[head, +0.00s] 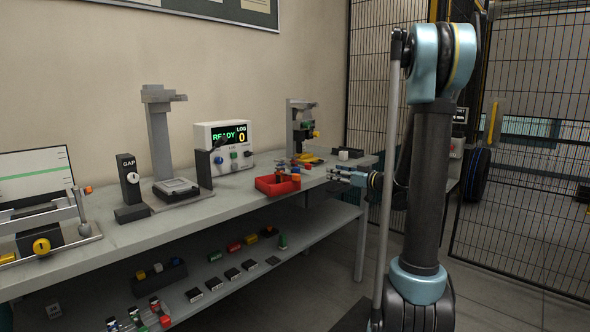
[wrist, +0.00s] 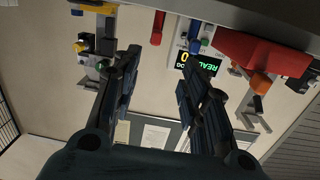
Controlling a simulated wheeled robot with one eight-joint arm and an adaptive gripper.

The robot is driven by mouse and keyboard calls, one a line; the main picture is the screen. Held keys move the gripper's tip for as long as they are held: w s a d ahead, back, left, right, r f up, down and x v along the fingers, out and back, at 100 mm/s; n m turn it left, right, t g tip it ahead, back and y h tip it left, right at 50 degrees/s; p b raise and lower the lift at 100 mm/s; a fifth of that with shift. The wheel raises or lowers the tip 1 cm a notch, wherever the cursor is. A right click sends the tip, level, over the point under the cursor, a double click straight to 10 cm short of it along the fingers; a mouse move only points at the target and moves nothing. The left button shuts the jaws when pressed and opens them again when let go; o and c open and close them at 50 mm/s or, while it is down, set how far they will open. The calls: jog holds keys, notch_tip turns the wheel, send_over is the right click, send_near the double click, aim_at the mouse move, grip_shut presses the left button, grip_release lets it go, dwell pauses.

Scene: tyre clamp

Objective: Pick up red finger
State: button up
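A narrow red piece (wrist: 158,26), which may be the red finger, shows at the top of the wrist view, between the lines of my two fingers. My gripper (head: 336,177) is level with the bench edge, pointing left. In the wrist view my gripper (wrist: 158,58) has its fingers well apart with nothing between them.
The red bin (head: 270,188) stands left of my gripper and shows in the wrist view (wrist: 262,50). A blue piece (wrist: 195,29) is beside the red one. A grey stand (head: 291,128) and the READY display box (head: 205,135) are behind. A lower shelf (head: 215,262) holds small parts.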

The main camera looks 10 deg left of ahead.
aim_at(311, 165)
jog(key=x, duration=1.2)
jog(key=shift+w+d+r, duration=0.1)
jog(key=shift+w+r, duration=0.2)
jog(key=shift+w, duration=0.3)
jog(key=shift+x, duration=2.55)
jog(key=shift+s, duration=0.1)
jog(key=shift+c, duration=0.6)
grip_shut()
